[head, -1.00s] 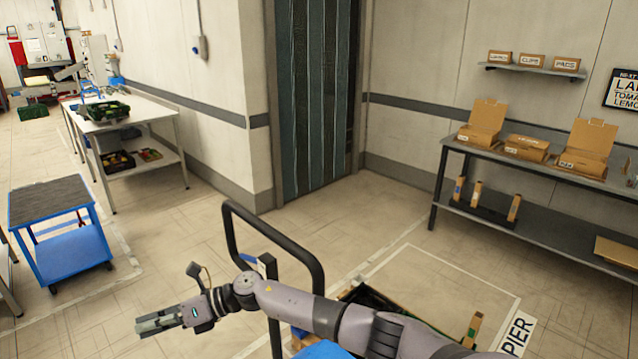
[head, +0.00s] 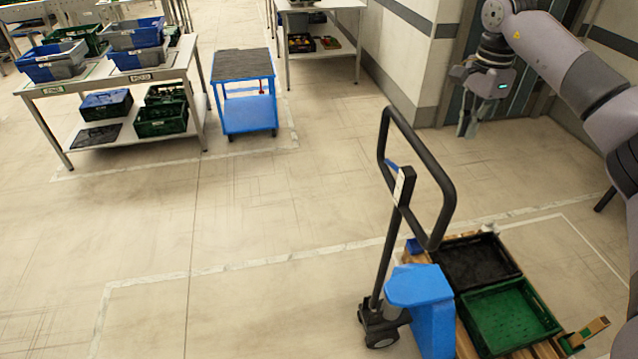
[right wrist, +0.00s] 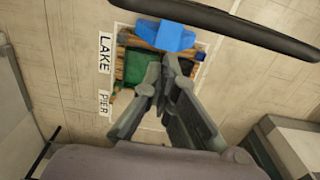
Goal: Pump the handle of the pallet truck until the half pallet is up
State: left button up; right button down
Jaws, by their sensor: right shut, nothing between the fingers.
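The pallet truck (head: 432,310) has a blue body and a tall black loop handle (head: 452,195), standing up and leaning slightly. The wooden half pallet (head: 465,345) is behind the blue body, carrying a black crate and a green crate; its height above the floor cannot be told. My right gripper (head: 467,128) hangs above and beyond the handle, shut, empty and apart from it. In the right wrist view, the shut fingers (right wrist: 168,68) overlap the pallet load far below, and the handle (right wrist: 240,25) crosses the top. My left gripper is not in view.
A blue cart (head: 248,112) and a table with blue and green crates (head: 60,88) stand at the back left. The black crate (head: 475,262) and green crate (head: 510,312) fill the pallet. The floor left of the truck is clear.

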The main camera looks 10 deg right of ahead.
notch_tip(320, 180, down, 13)
jog(key=b, duration=0.9)
jog(key=a+f+b, duration=0.3)
jog(key=a+f, duration=0.1)
jog(key=a, duration=1.2)
jog(key=s+a+f+b, duration=0.1)
jog(key=a+f+b, duration=0.2)
jog(key=a, duration=1.3)
jog(key=a+f+b, duration=0.3)
jog(key=a+f, duration=0.3)
jog(key=a, duration=1.1)
jog(key=shift+s+b, duration=0.2)
jog(key=shift+b, duration=0.1)
